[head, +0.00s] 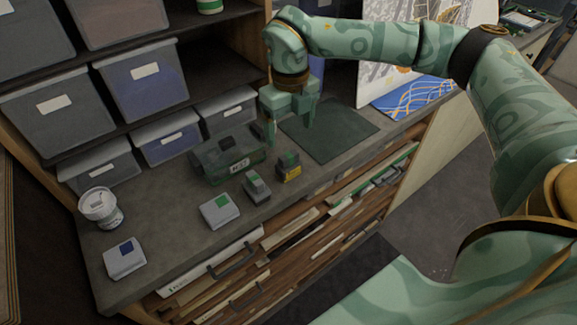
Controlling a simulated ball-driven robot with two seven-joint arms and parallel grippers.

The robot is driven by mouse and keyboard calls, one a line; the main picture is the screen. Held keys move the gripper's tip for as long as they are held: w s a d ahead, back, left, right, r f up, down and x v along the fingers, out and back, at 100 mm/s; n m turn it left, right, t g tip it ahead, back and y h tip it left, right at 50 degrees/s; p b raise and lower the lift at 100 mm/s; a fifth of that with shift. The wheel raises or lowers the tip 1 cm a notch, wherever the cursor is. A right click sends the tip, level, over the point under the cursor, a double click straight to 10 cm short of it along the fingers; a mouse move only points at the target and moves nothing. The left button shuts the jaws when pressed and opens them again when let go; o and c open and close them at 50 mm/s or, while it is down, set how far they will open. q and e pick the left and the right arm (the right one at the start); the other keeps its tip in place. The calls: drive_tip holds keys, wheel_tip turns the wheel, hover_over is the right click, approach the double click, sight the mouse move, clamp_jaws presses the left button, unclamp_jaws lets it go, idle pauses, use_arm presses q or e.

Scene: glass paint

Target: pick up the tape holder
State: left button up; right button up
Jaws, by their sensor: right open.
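My right gripper (288,131) hangs fingers down over the worktop, open and with nothing seen between its fingers. A dark green, box-like thing with a pale label (232,160) sits on the worktop just left of the gripper, and the near finger overlaps its right end in the picture. Two small dark blocks stand in front of it: a grey one with a green patch (257,187) and a black and yellow one (290,168). I cannot tell for certain which of these is the tape holder. My left gripper is not in view.
A dark mat (335,130) lies right of the gripper. White boxes with a green patch (219,211) and a blue patch (124,258), and a cup (101,208), stand to the left. Lidded bins (146,83) line the back shelves. The worktop's front edge is close to the small blocks.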

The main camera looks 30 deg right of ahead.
sight(289, 154)
wheel_tip(289, 154, down, 6)
drive_tip(key=shift+f, duration=0.1)
drive_tip(key=f, duration=0.5)
drive_tip(key=shift+w+f+b, duration=0.25)
drive_tip(key=shift+w+b, duration=0.05)
drive_tip(key=shift+b, duration=0.1)
drive_tip(key=shift+c, duration=0.3)
drive_tip(key=c, duration=1.1)
drive_tip(key=shift+o, duration=0.2)
drive_tip(key=shift+r, duration=0.15)
